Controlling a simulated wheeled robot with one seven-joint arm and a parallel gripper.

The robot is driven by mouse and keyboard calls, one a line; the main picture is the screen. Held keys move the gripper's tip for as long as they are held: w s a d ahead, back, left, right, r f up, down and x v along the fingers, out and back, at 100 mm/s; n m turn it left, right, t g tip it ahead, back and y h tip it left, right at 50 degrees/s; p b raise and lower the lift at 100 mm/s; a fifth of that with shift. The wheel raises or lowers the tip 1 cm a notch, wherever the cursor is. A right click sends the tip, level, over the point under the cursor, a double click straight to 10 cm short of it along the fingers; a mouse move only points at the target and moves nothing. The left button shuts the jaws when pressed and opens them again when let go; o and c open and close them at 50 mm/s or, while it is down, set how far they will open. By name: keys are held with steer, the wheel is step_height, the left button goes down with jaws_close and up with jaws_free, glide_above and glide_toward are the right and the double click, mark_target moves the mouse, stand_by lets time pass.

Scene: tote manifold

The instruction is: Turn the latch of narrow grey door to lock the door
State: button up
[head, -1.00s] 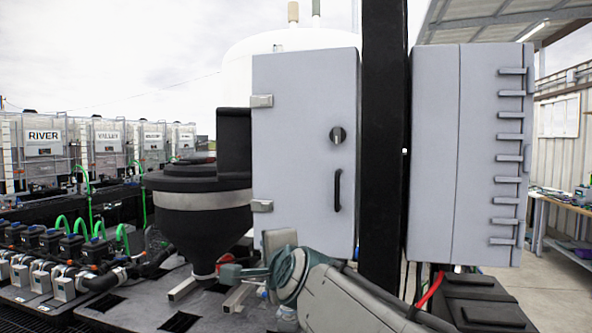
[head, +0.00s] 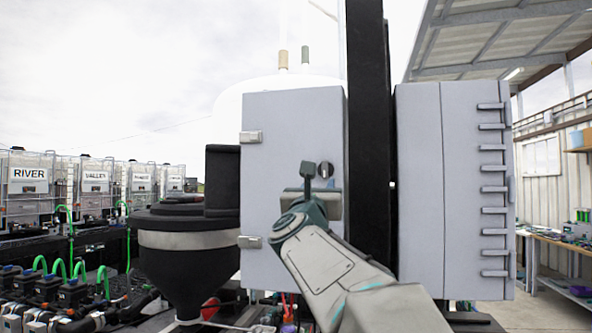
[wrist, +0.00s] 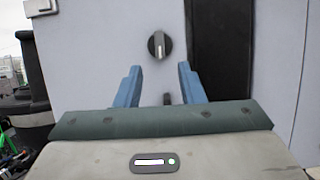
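The narrow grey door (head: 275,140) is the front of a tall cabinet and looks shut, with hinges on its left edge. Its latch is a round dark knob (head: 325,170) near the right edge, partly behind my arm in the head view. In the wrist view the latch (wrist: 160,45) shows whole, its light-marked grip about vertical. My gripper (wrist: 160,84) is open and empty, its two blue fingers pointing at the door just below the latch. A dark handle (wrist: 167,99) shows between the fingers, mostly hidden. My gripper does not appear to touch the latch.
A black post (head: 368,130) stands right of the door, with a wider grey cabinet (head: 420,190) beyond it. A black hopper (head: 185,240) stands to the left. A workbench (head: 565,250) is at the far right.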

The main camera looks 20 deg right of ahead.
mark_target(324, 172)
steer(key=p+x, duration=0.3)
steer(key=x, duration=0.5)
jaws_close()
